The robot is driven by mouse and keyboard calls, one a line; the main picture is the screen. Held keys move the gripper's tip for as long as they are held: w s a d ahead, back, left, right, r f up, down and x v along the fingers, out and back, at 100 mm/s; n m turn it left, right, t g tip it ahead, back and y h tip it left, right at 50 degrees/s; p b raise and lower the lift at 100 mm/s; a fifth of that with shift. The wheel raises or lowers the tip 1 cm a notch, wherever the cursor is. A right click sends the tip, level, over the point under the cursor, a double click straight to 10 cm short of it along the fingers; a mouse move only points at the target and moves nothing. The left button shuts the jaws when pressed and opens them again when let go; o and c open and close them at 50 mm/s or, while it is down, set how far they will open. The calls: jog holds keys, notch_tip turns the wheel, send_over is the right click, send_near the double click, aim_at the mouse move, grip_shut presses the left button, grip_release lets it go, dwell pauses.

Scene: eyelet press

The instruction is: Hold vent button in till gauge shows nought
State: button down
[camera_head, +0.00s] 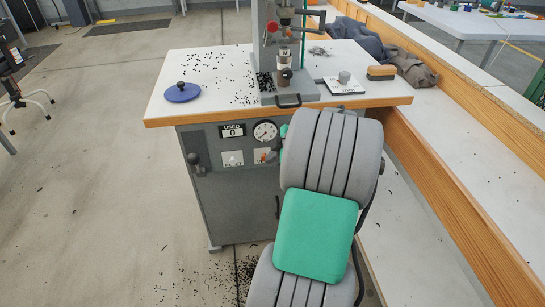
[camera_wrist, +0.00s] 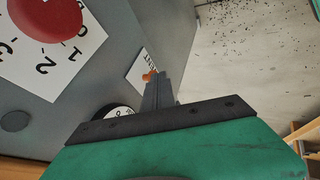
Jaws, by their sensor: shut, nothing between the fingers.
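My gripper (camera_wrist: 160,78) is shut and empty in the wrist view. Its tips are close to a small orange control (camera_wrist: 150,76) on a white lettered plate. In the head view the orange control (camera_head: 261,157) sits on the cabinet front, below the round white gauge (camera_head: 265,131). The needle reading is too small to tell. The gauge (camera_wrist: 118,110) also shows in the wrist view, partly hidden by my gripper.
A counter marked USED 0 (camera_head: 232,131) and a second white plate (camera_head: 232,159) are left of the gauge. A red knob (camera_wrist: 45,15) on a numbered plate is close in the wrist view. The bench top (camera_head: 215,70) overhangs the cabinet; floor at left is open.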

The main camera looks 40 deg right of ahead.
jog(key=s+p+v, duration=0.1)
jog(key=v, duration=0.9)
jog(key=shift+a+f+p, duration=0.2)
jog(key=shift+a+p, duration=0.2)
jog(key=shift+a, duration=0.3)
jog(key=shift+s, duration=0.1)
jog(key=w+a+r+m+g+p, duration=0.2)
jog(key=w+a+r+p, duration=0.2)
jog(key=a+r+p, duration=0.5)
jog(key=s+a+r+m+p, duration=0.2)
jog(key=a+p, duration=0.1)
jog(key=a, duration=0.4)
jog(key=s+a+r+m+g+p, duration=0.1)
jog(key=s+a+r+m+p, duration=0.2)
jog(key=a, duration=0.5)
jog(key=s+a+r+m+g+p, duration=0.1)
jog(key=s+a+r+m+p, duration=0.2)
jog(key=a, duration=0.4)
jog(key=shift+s+a+r+h+p, duration=0.15)
jog(key=shift+s+a+h+p, duration=0.15)
jog(key=shift+a+h, duration=0.1)
